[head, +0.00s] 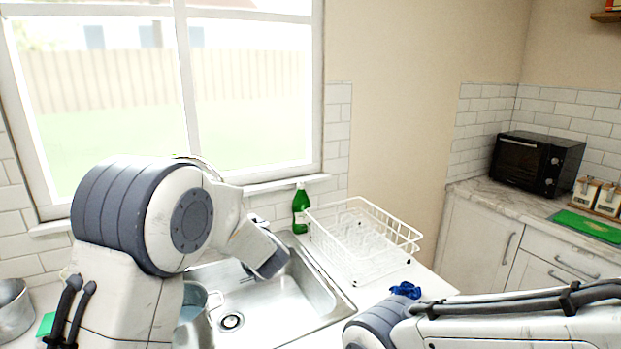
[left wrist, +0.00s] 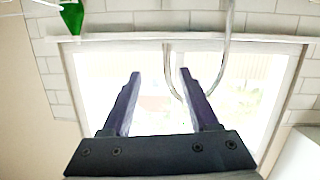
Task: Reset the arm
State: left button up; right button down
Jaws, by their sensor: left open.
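My left arm (head: 190,220) comes in from the left over the sink, bent, with its wrist end (head: 265,255) above the basin. In the left wrist view my left gripper (left wrist: 160,75) has its two dark fingers spread apart with nothing between them. The window and a curved faucet (left wrist: 226,45) lie beyond the fingers there. In the head view the left fingers are hidden behind the wrist. My right arm (head: 500,318) stretches in from the right along the bottom edge, and its gripper is not visible.
The steel sink (head: 318,306) holds a metal pot (head: 214,300). A green bottle (head: 300,210) stands behind it, beside a white dish rack (head: 362,268). A blue cloth-like item (head: 405,290) lies near my right arm. A black oven (head: 535,160) is at far right.

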pick_arm(q)
jog(key=s+a+f+m+g+h, duration=0.1)
jog(key=s+f+m+g+h, duration=0.4)
jog(key=s, duration=1.1)
jog(key=s+a+f+m+g+h, duration=0.1)
jog(key=s+f+g, duration=0.65)
jog(key=s, duration=0.75)
jog(key=s+d+r+m+g, duration=0.1)
jog(key=s+d+r+m, duration=0.1)
jog(key=s+d, duration=0.5)
jog(key=s+d+r+m+h, duration=0.1)
jog(key=s+d+r+m, duration=0.1)
jog(key=s+d+m, duration=0.3)
jog(key=shift+s+d+g, duration=0.35)
jog(key=shift+s+d, duration=0.6)
jog(key=shift+s, duration=0.1)
jog(key=shift+a, duration=0.1)
